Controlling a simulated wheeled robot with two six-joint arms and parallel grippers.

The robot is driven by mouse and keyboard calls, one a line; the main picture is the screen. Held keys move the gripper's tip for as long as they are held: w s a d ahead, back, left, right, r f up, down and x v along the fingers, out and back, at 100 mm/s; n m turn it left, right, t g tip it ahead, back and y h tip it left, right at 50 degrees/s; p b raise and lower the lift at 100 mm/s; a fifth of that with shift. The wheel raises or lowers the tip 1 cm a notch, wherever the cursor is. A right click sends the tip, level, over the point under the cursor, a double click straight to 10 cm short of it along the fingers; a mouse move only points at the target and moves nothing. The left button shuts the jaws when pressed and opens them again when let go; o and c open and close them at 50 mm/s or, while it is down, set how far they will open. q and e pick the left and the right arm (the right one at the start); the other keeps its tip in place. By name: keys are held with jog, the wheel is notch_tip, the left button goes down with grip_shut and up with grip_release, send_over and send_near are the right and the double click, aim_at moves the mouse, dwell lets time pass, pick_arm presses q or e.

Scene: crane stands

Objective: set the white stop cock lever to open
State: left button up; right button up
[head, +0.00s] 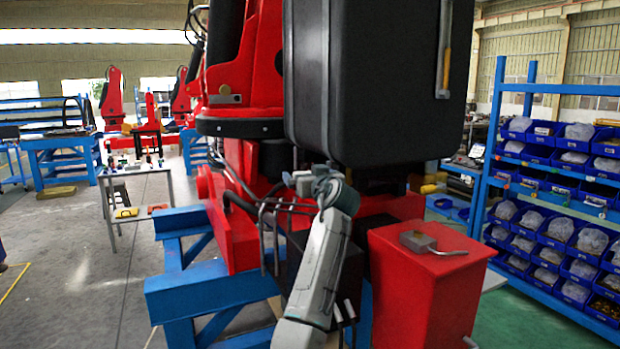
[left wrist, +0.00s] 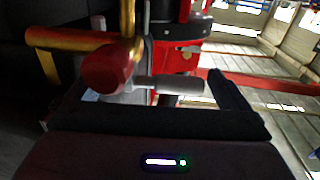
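In the left wrist view, a pale grey-white lever bar (left wrist: 172,84) lies level, running right from a dark red round valve part (left wrist: 108,75). A brass pipe (left wrist: 70,39) passes behind and above it. My left gripper (left wrist: 150,95) is open, with one dark finger on each side of the valve and lever. I cannot tell whether a finger touches the lever. In the head view, my left gripper (head: 302,182) is by the red crane body, below the black tank (head: 400,80), and largely hidden by my wrist. The lever cannot be made out there. My right gripper does not show.
A red box (head: 425,285) with a small grey metal block (head: 420,241) on top stands right of my left arm. Blue stand beams (head: 210,290) lie at left. A blue rack (head: 560,200) of bins stands at right.

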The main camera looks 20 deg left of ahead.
pick_arm(q)
jog(key=shift+s+d+f, duration=0.1)
jog(key=shift+s+f, duration=0.05)
jog(key=b+v, duration=0.4)
jog(key=v, duration=0.6)
jog(key=shift+s, duration=0.15)
